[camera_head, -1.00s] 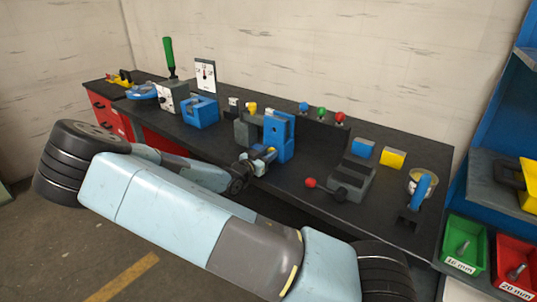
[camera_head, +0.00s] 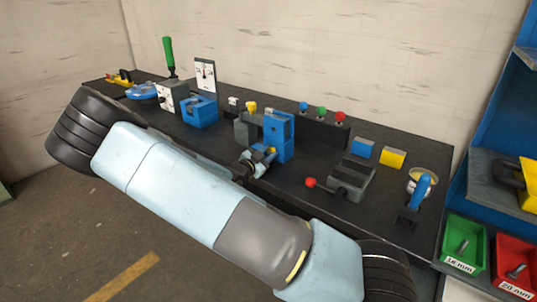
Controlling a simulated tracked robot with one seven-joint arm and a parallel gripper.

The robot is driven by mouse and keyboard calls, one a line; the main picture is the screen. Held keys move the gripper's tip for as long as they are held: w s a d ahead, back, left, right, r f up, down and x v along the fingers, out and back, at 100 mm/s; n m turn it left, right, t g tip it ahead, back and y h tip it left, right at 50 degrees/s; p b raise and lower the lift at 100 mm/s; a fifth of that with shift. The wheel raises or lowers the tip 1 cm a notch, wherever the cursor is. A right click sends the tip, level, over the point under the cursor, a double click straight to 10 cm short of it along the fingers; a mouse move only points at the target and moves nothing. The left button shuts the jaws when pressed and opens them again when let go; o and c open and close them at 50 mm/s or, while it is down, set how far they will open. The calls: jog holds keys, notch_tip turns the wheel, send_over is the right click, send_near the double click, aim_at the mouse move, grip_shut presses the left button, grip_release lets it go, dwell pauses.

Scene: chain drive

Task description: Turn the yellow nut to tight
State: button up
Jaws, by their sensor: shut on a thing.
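The yellow nut (camera_head: 272,150) shows as a small yellow patch at the front face of the upright blue block (camera_head: 281,136), in the middle of the bench. My gripper (camera_head: 268,153) reaches it from the front left and is shut on it. The fingers hide most of the nut, and its thread and tightness cannot be made out.
The dark bench (camera_head: 330,215) also carries a blue vise (camera_head: 201,111), a grey block with a red-knobbed lever (camera_head: 352,180), blue and yellow blocks, and a blue-handled cup (camera_head: 421,186). Coloured bins (camera_head: 464,243) stand at the right.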

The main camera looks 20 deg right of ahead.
jog(key=shift+w+a, duration=0.1)
jog(key=shift+a, duration=0.05)
jog(key=o, duration=1.1)
jog(key=shift+c, duration=0.2)
jog(key=v, duration=1.3)
jog(key=shift+s+a, duration=0.25)
jog(key=shift+s, duration=0.05)
